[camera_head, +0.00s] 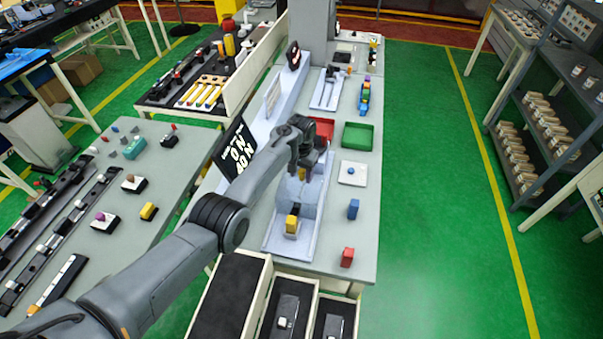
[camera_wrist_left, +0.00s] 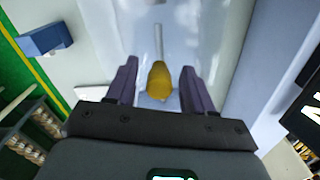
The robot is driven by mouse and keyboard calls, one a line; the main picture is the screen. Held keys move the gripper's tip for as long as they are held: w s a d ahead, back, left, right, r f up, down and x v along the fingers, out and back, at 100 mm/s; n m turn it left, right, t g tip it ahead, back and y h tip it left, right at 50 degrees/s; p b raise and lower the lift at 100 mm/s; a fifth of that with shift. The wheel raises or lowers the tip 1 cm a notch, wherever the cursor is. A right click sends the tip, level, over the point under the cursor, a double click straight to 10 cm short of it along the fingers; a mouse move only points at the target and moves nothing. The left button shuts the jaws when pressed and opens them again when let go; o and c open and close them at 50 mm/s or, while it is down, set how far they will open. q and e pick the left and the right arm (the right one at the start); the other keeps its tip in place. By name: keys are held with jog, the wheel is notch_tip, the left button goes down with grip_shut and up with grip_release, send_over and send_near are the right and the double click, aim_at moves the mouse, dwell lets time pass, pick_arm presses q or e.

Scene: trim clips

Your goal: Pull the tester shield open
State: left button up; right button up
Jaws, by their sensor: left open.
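The tester (camera_head: 270,240) is a long pale unit on the grey bench in the head view. Its shield (camera_head: 293,195) looks like a pale blue, box-like cover in the middle of it. A yellow knob (camera_head: 302,174) shows at the shield's far end, just below my left gripper (camera_head: 307,168). In the left wrist view my left gripper (camera_wrist_left: 160,85) is open, with one finger on each side of the yellow knob (camera_wrist_left: 159,80). Gaps show on both sides, so the fingers look apart from it. My right gripper is not in view.
A yellow block (camera_head: 291,223) sits at the tester's near end. To the right lie a white pad (camera_head: 352,173), a blue block (camera_head: 353,209) and a red block (camera_head: 347,257). Green (camera_head: 357,136) and red (camera_head: 322,128) trays stand farther back. A black sign (camera_head: 234,149) stands left.

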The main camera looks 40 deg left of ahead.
pick_arm(q)
notch_tip(320, 180, up, 9)
jog(key=shift+r+p, duration=0.1)
jog(key=shift+p, duration=0.3)
jog(key=shift+r, duration=0.75)
